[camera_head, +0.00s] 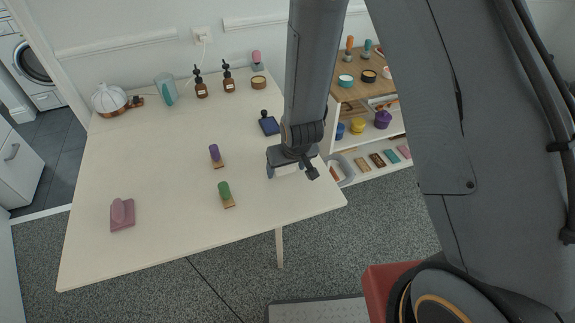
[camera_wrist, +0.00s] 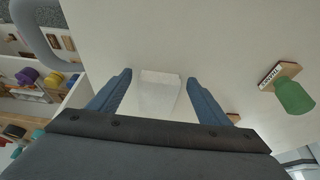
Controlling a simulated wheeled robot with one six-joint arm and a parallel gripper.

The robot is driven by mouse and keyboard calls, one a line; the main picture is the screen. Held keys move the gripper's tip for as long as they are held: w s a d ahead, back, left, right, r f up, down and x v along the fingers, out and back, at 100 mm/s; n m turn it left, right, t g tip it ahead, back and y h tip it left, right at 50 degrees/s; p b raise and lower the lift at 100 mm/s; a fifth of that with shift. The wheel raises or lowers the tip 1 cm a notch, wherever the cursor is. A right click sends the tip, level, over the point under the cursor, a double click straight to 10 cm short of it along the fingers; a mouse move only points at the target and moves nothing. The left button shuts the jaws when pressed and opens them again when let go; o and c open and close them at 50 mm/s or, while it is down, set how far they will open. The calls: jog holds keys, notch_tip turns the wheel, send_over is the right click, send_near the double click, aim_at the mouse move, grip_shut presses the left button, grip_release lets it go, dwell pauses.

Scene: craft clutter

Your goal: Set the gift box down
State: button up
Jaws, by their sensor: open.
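A plain white box (camera_wrist: 158,92), which looks like the gift box, sits on the pale table (camera_head: 170,180) near its right side. In the wrist view it stands between the two blue fingers, with a visible gap on each side. In the head view only part of the white box (camera_head: 286,170) shows under my gripper (camera_head: 292,174). My gripper is open, low over the table, with its fingers on either side of the box. The box's far side and its contact with the table are hard to make out against the pale surface.
A dark blue item (camera_head: 269,124) is behind, a pink one (camera_head: 122,213) far left. Bottles (camera_head: 200,85) line the back. A shelf (camera_head: 370,130) stands right. The table's front middle is clear.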

jog(key=v, duration=1.2)
jog(key=s+d+r+m+g, duration=0.1)
jog(key=s+d+r, duration=0.3)
jog(key=d, duration=0.3)
jog(key=s+d+r+m+g+h, duration=0.1)
jog(key=s+d+r+m+g, duration=0.1)
jog(key=s+d+r, duration=0.2)
jog(key=s+d, duration=0.2)
jog(key=d, duration=0.1)
jog(key=shift+s+d+b, duration=0.25)
jog(key=shift+s+b, duration=0.1)
